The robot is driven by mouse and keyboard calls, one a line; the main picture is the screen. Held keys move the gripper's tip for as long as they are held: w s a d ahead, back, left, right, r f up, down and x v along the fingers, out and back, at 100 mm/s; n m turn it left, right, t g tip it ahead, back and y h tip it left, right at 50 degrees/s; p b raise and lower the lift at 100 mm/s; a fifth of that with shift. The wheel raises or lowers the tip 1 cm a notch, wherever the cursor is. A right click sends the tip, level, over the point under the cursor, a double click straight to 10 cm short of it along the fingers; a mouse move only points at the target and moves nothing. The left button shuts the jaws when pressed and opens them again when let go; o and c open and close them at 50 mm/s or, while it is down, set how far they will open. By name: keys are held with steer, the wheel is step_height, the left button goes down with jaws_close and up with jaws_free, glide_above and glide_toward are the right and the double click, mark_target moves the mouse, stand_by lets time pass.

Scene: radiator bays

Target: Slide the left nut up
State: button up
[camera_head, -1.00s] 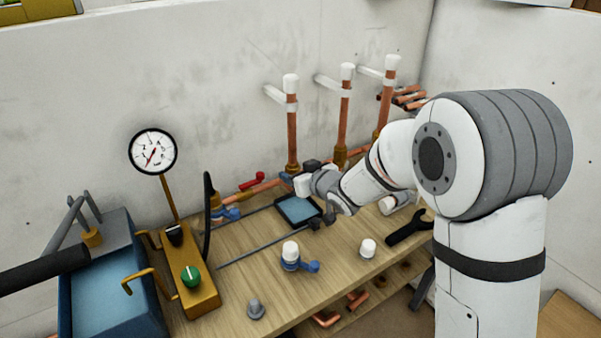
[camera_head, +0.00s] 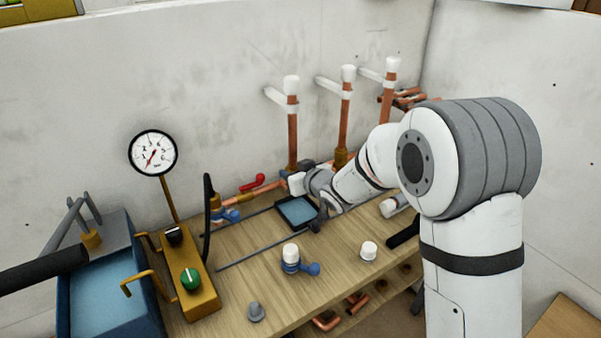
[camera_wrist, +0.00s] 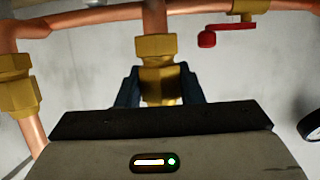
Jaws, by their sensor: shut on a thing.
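The left copper riser (camera_head: 292,138) stands upright near the wall with a white cap on top. In the wrist view, two brass pieces sit close together on one copper pipe. The nearer one, the nut (camera_wrist: 162,86), lies between the dark blue fingers of my gripper (camera_wrist: 160,94). My gripper is shut on this nut. The other brass piece, a fitting (camera_wrist: 156,46), is right beside it and free of the fingers; I cannot tell if they touch. My gripper's body hides the near end of the nut. In the head view the nut is hidden around my wrist.
Two more capped risers (camera_head: 346,115) stand to the right. A brass fitting (camera_wrist: 18,85) on a neighbouring pipe is close by, and a red lever (camera_wrist: 228,28) sits on the other side. A blue tray (camera_head: 297,211), loose valves and a pressure gauge (camera_head: 153,153) are around the bench.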

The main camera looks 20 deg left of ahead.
mark_target(295, 148)
steer(key=shift+c, duration=1.4)
steer(key=shift+r+p, duration=3.15)
steer(key=shift+r, duration=0.9)
steer(key=o, duration=0.9)
steer(key=shift+f, duration=0.1)
steer(key=p+v, duration=0.1)
steer(key=v, duration=0.6)
steer(key=shift+a, duration=0.1)
steer(key=shift+s, duration=0.1)
